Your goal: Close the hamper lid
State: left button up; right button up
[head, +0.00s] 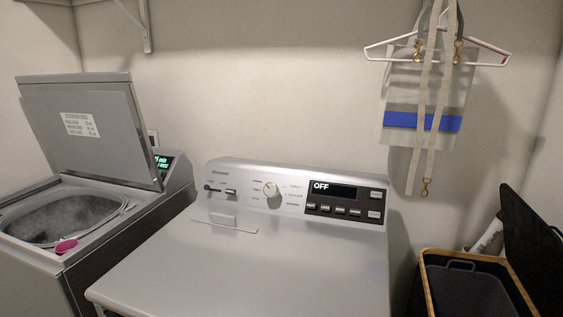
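The hamper (429,282) stands at the bottom right of the head view, partly cut off by the picture's lower edge. It has a wooden rim and a dark grey inside. Its black lid (531,245) is open and stands raised on the right side of the hamper. The lower part of the hamper is out of the picture. Neither of my grippers shows in the head view.
A grey machine (250,265) with a display reading OFF stands left of the hamper. A topload washer (125,215) with its lid up is at the left. A white hanger (380,52) with straps hangs above the hamper. A whitish cylinder (488,236) is behind the hamper.

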aim_at(534, 251)
jog(key=i+j+z, duration=0.25)
jog(key=i, duration=0.2)
jog(key=z, duration=1.35)
jog(key=u, duration=0.2)
